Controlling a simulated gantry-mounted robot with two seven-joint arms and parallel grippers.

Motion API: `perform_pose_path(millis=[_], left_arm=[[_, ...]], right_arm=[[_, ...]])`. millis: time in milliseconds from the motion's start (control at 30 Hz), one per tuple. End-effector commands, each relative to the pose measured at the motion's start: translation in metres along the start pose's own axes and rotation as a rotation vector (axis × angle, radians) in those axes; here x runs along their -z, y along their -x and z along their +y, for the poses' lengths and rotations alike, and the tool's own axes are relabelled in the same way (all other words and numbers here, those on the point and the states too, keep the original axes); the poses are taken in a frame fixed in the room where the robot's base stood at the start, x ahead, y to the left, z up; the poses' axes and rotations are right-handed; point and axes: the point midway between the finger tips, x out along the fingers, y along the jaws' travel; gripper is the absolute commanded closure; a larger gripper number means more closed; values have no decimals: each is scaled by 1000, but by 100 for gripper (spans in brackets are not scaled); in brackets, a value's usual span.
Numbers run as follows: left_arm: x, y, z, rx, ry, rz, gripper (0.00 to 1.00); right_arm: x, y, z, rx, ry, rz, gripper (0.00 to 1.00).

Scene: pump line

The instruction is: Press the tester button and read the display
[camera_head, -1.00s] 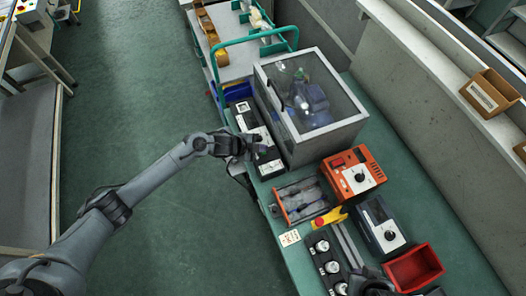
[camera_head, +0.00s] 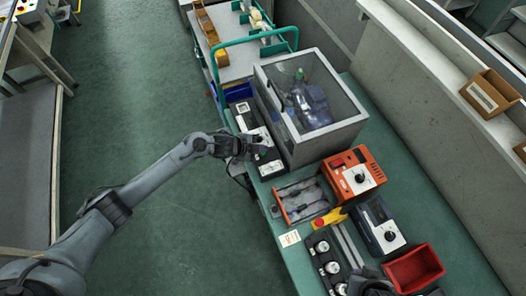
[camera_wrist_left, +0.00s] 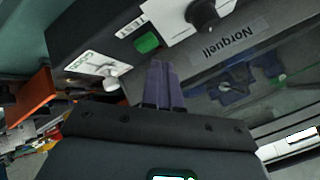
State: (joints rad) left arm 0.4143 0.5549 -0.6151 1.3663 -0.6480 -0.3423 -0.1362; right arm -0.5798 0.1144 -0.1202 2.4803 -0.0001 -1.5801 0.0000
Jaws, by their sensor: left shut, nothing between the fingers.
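The tester is a long black unit with pale panels (camera_head: 245,122) along the bench's left edge, beside a clear-lidded grey enclosure (camera_head: 318,95). The left wrist view shows a green button (camera_wrist_left: 147,43) next to the word TEST, and a black knob (camera_wrist_left: 203,15) on a white panel. My left gripper (camera_head: 252,147) is over the tester's near end. In the left wrist view its purple-grey fingers (camera_wrist_left: 163,77) are shut and empty, just below the button in the picture; contact cannot be told. I cannot make out a display reading. A dark shape (camera_head: 375,284) at the bottom edge may be my right gripper; its fingers are hidden.
An orange instrument (camera_head: 352,172), a shallow tray (camera_head: 283,207), a yellow-and-red stop switch (camera_head: 329,217), a dark instrument (camera_head: 380,225) and a red bin (camera_head: 414,268) crowd the bench. A cart with a teal handle (camera_head: 250,40) stands beyond. The floor at left is clear.

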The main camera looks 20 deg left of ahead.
Motion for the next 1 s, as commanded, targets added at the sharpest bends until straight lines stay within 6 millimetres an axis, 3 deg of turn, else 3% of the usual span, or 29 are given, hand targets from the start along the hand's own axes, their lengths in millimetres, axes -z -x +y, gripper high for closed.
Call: perform_pose_path(millis=[1000], left_arm=[[-4,-6,4,0,1,0,100]], right_arm=[[-2,-5,2,-5,6,-2,100]])
